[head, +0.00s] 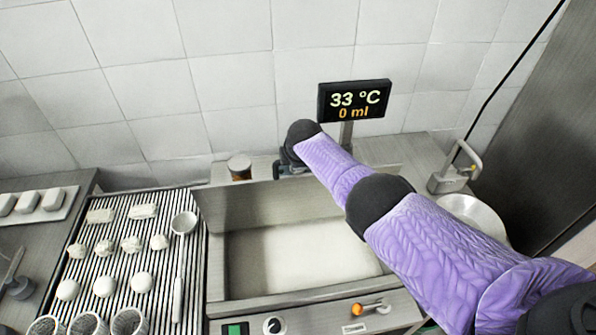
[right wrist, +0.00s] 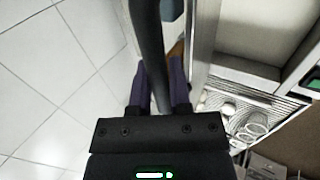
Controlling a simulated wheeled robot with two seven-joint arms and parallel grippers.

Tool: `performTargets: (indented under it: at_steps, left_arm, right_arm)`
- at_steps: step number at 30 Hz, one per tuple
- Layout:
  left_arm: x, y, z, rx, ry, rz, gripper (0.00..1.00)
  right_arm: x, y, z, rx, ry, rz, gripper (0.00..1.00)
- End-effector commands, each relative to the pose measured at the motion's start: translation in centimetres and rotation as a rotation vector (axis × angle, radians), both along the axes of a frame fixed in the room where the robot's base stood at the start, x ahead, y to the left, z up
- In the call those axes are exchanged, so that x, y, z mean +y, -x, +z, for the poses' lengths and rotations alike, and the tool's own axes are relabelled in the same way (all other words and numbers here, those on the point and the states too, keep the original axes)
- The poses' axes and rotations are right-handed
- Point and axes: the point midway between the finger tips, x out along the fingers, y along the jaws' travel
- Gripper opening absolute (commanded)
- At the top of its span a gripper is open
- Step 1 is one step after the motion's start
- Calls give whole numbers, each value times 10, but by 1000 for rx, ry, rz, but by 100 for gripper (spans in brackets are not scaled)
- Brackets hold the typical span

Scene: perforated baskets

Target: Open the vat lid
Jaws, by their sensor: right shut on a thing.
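The steel vat (head: 217,262) stands at the centre of the head view, with a pale white content (head: 300,255) inside. Its lid (head: 250,208) is raised and stands roughly upright along the back edge, so the inside shows. My right arm reaches across the vat to behind the lid, where my right gripper (head: 284,169) is mostly hidden by the wrist. In the right wrist view, the purple fingers of my right gripper (right wrist: 160,80) are shut on a dark bar (right wrist: 150,35), which looks like the lid's handle. My left gripper is in neither view.
A display (head: 354,99) reading 33 °C and 0 ml stands behind the vat. A jar (head: 239,167) is behind the lid. On the left, a ribbed drainer (head: 151,280) holds white cheeses, perforated baskets (head: 88,324) and a ladle (head: 184,223). A metal bowl (head: 478,215) sits at right.

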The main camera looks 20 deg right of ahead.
Motion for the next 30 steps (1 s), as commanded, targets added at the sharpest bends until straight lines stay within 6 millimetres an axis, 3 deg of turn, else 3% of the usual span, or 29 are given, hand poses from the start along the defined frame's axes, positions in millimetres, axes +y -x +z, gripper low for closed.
performTargets:
  at_steps: [18,19,23,30]
  left_arm:
    - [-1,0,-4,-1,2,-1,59]
    - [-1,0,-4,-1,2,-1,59]
    - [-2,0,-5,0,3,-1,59]
    - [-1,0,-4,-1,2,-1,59]
  right_arm:
    - [0,-3,1,-2,1,2,0]
    - [0,-3,1,-2,0,1,29]
    - [0,-3,1,-1,1,1,57]
    - [0,-3,1,-1,1,1,58]
